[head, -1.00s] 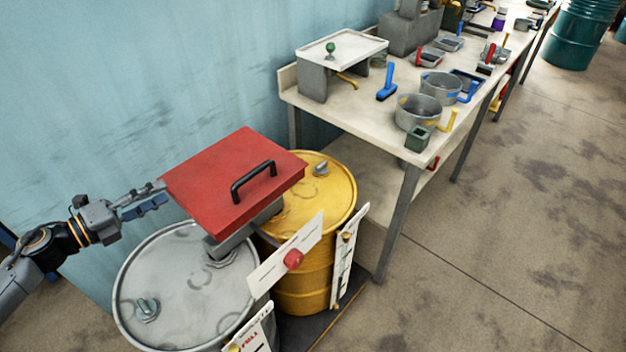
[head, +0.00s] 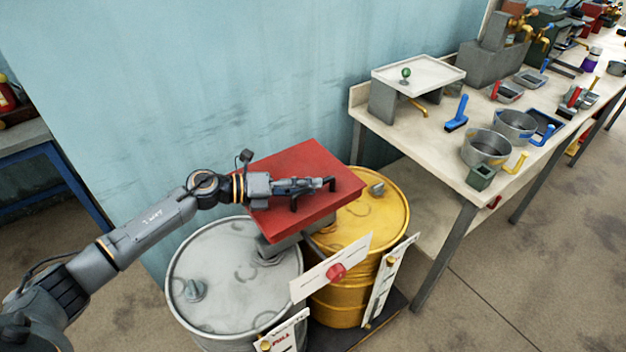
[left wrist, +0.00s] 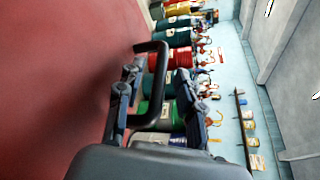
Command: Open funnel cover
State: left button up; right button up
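The red funnel cover (head: 330,165) lies shut over the grey funnel (head: 278,250), which stands on top of the drums. Its black handle (head: 349,183) shows partly in the head view, behind my fingers. In the left wrist view the red cover (left wrist: 65,80) fills the left side and the black handle (left wrist: 160,60) stands up from it. My left gripper (head: 328,184) is over the cover at the handle. In the left wrist view my left gripper (left wrist: 158,85) is open, with its fingers apart and the handle between them. My right gripper is not in view.
A grey drum (head: 225,300) and a yellow drum (head: 385,215) stand under the funnel. A white label plate with a red knob (head: 336,271) is at the funnel's front. A workbench (head: 430,150) with pans and tools stands to the right. A blue wall is behind.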

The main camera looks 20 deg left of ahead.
pick_arm(q)
jog(key=shift+x, duration=0.9)
jog(key=shift+s, duration=0.1)
jog(key=shift+c, duration=0.5)
grip_shut()
